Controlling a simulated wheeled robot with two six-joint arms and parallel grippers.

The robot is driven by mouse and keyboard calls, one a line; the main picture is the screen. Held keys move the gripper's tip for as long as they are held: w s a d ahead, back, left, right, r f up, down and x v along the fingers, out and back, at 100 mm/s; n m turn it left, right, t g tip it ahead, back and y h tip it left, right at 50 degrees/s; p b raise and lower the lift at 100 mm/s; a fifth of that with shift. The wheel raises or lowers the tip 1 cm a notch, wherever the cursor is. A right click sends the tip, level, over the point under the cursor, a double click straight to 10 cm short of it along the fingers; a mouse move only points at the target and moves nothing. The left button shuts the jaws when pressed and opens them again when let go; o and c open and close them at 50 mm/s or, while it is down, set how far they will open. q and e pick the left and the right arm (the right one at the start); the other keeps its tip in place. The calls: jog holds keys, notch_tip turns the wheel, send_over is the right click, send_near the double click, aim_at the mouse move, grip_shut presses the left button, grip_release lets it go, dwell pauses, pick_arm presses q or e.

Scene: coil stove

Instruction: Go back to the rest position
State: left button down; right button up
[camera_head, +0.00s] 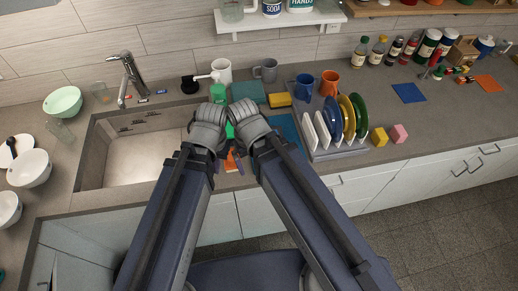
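My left arm comes in from the lower left and my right arm from the lower right. Both reach up over the counter, and their wrists almost meet near the sink's right side. My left gripper (207,132) is at the end of the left arm, beside the sink edge. My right gripper (247,122) is just to its right. The fingers of both are mostly hidden by the wrists, so I cannot tell whether they are open or hold anything. Small green and orange items show between and below the wrists, largely hidden.
The sink (135,170) is at left, with a faucet (130,75) behind it. A dish rack (340,151) with plates stands right of the grippers. A yellow sponge (280,100) and mugs are behind. The counter at right (450,120) has free room.

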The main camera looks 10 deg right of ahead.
notch_tip(320, 180, down, 8)
jog(key=b, duration=0.8)
dwell(0.5)
